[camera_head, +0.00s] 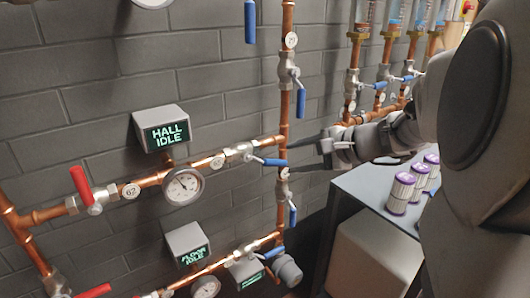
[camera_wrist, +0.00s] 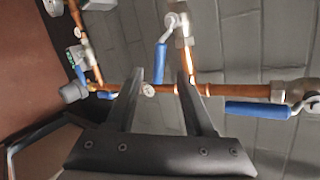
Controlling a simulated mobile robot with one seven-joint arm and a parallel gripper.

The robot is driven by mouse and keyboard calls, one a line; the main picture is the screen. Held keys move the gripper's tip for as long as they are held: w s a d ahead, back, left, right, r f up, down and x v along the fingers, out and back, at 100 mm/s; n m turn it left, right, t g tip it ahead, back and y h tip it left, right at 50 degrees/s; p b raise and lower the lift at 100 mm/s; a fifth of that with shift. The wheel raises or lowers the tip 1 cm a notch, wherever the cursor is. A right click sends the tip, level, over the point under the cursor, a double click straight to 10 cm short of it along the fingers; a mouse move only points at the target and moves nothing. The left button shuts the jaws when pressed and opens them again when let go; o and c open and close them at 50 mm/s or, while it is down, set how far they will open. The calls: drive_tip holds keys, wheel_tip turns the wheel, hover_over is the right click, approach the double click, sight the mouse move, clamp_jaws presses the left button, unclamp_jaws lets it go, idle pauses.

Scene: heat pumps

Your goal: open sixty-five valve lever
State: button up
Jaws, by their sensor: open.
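Several valves with blue levers sit on copper pipes, and most number tags are too small to read, so I cannot tell which is sixty-five. One blue lever (camera_head: 270,162) lies along the horizontal pipe, pointing right. In the wrist view this lever (camera_wrist: 160,62) shows between and beyond my open fingertips (camera_wrist: 160,78). In the head view my gripper (camera_head: 291,158) reaches in from the right, its tips by the vertical pipe. A blue lever (camera_head: 292,215) hangs below a round tag (camera_head: 284,173). Another blue lever (camera_head: 301,102) hangs above; it shows in the wrist view (camera_wrist: 258,110).
A red lever (camera_head: 81,184) stands beside tag 62, left of a gauge (camera_head: 183,187). A display reads HALL IDLE (camera_head: 161,128). A grey table (camera_head: 362,186) holds several white and purple canisters (camera_head: 401,192) below my arm. A grey brick wall (camera_head: 90,90) lies behind the pipes.

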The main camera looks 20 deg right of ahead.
drive_tip(key=v, duration=0.6)
drive_tip(key=shift+p, duration=0.45)
